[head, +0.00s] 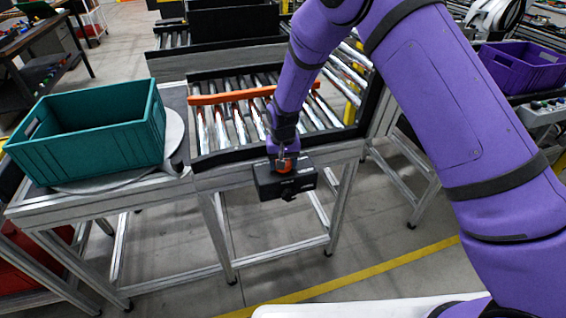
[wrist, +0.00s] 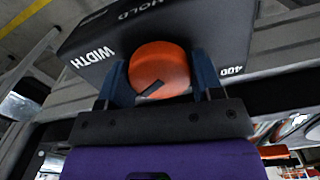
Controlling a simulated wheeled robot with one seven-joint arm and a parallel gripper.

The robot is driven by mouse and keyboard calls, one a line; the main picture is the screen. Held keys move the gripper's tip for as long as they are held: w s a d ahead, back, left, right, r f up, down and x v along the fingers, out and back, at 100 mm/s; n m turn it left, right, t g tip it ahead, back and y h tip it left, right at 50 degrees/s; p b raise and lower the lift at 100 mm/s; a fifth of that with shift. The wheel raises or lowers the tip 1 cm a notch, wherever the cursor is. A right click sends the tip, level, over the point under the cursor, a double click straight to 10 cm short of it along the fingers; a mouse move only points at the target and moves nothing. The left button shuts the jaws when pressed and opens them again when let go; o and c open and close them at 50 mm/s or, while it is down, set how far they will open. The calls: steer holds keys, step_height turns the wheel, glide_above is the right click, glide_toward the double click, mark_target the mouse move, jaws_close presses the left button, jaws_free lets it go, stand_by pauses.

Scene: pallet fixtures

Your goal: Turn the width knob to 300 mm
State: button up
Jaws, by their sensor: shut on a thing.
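The width knob (wrist: 158,70) is a round orange knob with a dark pointer mark, on a black control box (wrist: 140,28) lettered WIDTH, HOLD and 400. In the wrist view the pointer mark lies toward the knob's lower edge; the number it points to is hidden. My gripper (wrist: 162,82) is shut on the knob, with a blue finger on each side of it. In the head view the box (head: 284,183) hangs at the front edge of the roller conveyor, and the knob (head: 285,166) shows just below my gripper (head: 283,155).
An orange bar (head: 233,96) lies across the conveyor rollers (head: 203,130) behind my arm. A teal crate (head: 95,130) stands on a round plate at the left. A purple crate (head: 522,68) is at the far right. The floor in front is clear.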

stand_by(0.4)
steer(key=o, duration=0.9)
steer(key=shift+o, duration=0.2)
step_height(320, 180, up, 11)
